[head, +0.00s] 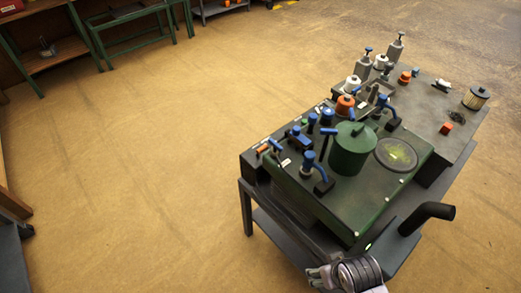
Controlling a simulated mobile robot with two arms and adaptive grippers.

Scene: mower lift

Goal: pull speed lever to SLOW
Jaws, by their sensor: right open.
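The mower engine unit (375,205) is a green and dark block with a green cylinder (352,148) on top, lying on a metal cart. Several blue-handled levers and knobs stand on its top. A small blue-handled lever (275,146) sits at the left edge, beside an orange mark and a green one. I cannot tell which one is the speed lever, and any SLOW marking is too small to read. My right gripper (318,277) is at the bottom edge, below and in front of the cart, open and apart from the levers. My left gripper is not in view.
A black exhaust pipe (428,216) juts out at the cart's right front, near my right arm. A filter (477,97), orange parts and bottle-like tools occupy the cart's back. Green shelving (130,30) stands at the far left. The floor left of the cart is clear.

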